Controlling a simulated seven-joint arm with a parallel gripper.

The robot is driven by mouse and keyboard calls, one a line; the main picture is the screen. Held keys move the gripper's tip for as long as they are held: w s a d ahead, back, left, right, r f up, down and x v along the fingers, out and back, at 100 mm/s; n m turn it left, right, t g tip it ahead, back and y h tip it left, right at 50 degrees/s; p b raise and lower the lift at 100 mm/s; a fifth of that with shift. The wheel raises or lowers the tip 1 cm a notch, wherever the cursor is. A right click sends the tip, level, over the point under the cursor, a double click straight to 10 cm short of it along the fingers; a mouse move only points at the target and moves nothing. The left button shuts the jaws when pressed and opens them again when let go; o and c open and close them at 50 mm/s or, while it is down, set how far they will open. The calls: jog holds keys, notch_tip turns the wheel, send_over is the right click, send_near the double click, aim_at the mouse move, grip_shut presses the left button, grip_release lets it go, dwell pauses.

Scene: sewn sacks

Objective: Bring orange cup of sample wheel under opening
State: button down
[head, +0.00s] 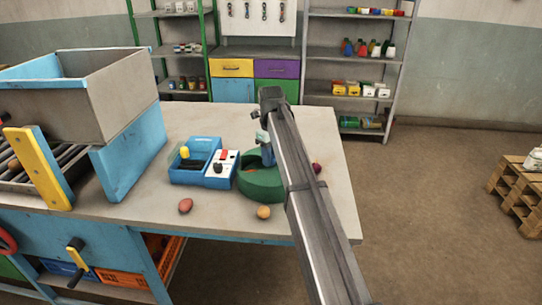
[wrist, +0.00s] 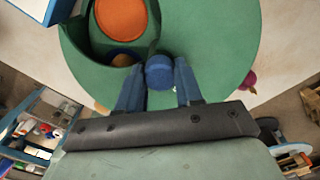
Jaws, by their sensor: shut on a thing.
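The green sample wheel (head: 262,190) stands on the table, partly hidden by my arm in the head view. In the wrist view its round green top (wrist: 215,40) has a dark-walled opening at the left. The orange cup (wrist: 121,18) shows as an orange disc inside this opening, towards its upper part. A smaller brownish round thing (wrist: 125,60) lies below it, partly covered by the green rim. My gripper (wrist: 159,88) is shut on a blue knob (wrist: 160,72) beside the opening. In the head view my gripper (head: 266,152) is over the wheel, its fingertips mostly hidden.
A blue tray (head: 192,180) and a white-topped switch box (head: 221,168) stand left of the wheel. A reddish ball (head: 186,206) and an orange-brown ball (head: 264,212) lie in front. A grey-and-blue hopper (head: 110,95) stands at the left.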

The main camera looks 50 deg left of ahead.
dwell(0.5)
jog(key=c, duration=0.7)
grip_release()
jog(key=shift+c, duration=0.2)
jog(key=shift+r, duration=0.1)
notch_tip(320, 180, up, 14)
jog(key=shift+f, duration=0.2)
